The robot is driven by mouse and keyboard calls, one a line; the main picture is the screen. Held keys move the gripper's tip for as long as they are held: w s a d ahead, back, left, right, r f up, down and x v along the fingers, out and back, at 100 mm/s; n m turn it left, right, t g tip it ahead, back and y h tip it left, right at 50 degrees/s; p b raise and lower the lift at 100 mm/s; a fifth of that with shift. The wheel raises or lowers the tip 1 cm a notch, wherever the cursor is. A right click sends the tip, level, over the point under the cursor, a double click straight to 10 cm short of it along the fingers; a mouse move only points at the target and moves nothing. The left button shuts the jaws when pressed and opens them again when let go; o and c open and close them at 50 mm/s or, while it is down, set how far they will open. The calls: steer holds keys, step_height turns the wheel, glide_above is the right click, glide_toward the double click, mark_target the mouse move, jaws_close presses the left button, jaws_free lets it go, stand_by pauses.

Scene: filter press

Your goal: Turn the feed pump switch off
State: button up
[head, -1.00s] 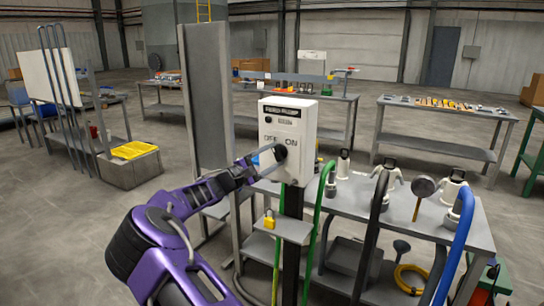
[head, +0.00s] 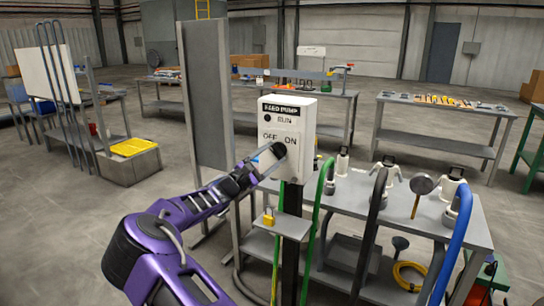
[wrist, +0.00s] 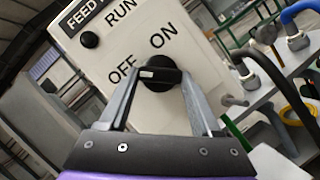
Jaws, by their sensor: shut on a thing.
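The feed pump switch box (head: 300,112) is a pale box on a dark post. It also shows tilted in the wrist view (wrist: 205,60). Its front carries the words FEED PUMP, RUN, OFF and ON. A round black knob (wrist: 158,72) sits below the words OFF and ON. A pale mark on the knob lies on its left side, towards OFF. My gripper (wrist: 162,78) is shut on the knob, with one finger on each side. In the head view my gripper (head: 271,157) reaches the box from the lower left. The fingers hide part of the knob.
A dark round lamp (wrist: 90,39) beside RUN looks unlit. A small shelf (head: 283,225) with a yellow padlock (head: 268,218) is below the box. Green hoses hang beside the post. A grey bench (head: 345,203) with hose fittings stands to the right.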

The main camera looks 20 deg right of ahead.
steer(key=o, duration=1.4)
steer(key=v, duration=1.7)
steer(key=shift+a+f, duration=0.1)
steer(key=shift+a, duration=0.15)
